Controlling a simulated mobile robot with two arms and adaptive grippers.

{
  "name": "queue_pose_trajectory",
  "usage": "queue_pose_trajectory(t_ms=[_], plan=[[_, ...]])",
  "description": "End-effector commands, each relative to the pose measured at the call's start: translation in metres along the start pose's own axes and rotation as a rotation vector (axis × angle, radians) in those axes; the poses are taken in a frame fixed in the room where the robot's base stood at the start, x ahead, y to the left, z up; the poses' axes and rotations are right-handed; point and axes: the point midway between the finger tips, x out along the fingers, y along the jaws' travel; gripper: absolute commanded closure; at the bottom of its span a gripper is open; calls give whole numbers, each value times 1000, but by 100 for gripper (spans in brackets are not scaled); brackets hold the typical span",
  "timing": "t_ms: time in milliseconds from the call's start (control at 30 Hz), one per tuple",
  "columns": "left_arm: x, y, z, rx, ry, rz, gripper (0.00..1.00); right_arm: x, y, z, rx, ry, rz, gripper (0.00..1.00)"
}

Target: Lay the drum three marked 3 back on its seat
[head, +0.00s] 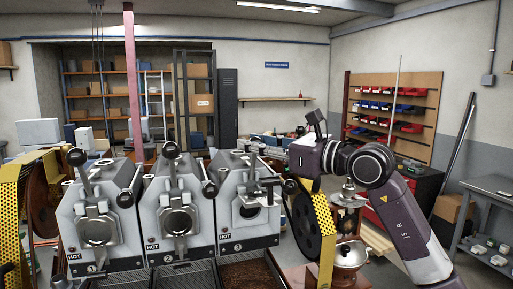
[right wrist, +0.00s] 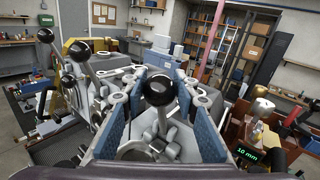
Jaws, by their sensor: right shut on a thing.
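Roaster three (head: 248,232), marked 3 and HOT, stands at the right end of a row of grey roasters. Its front shows a dark round opening, with metal parts across its upper edge. My right gripper (head: 272,172) reaches in from the right at its upper right; its fingertips are hard to make out in the head view. In the right wrist view my right gripper (right wrist: 158,112) has blue-padded fingers either side of a metal lever with a black ball knob (right wrist: 158,87). It is shut on that lever. The drum's seat is hidden. My left gripper is not in view.
Roaster one (head: 98,232) and roaster two (head: 179,225) stand to the left, each with a raised black-knobbed lever. A dark wheel (head: 303,228) with a yellow perforated guard (head: 325,235) is close on the right, near a metal pot (head: 346,255). Mesh trays lie in front.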

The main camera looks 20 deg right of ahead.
Motion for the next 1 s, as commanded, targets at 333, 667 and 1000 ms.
queue_pose_trajectory(t_ms=[333, 667, 1000], plan=[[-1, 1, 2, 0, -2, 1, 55, 2, -4, 1, -2, 1, -6, 100], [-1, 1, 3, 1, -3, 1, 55, 2, -4, 0, -2, 3, -5, 55], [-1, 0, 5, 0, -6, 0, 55, -2, -3, -1, 0, 4, -2, 55]])
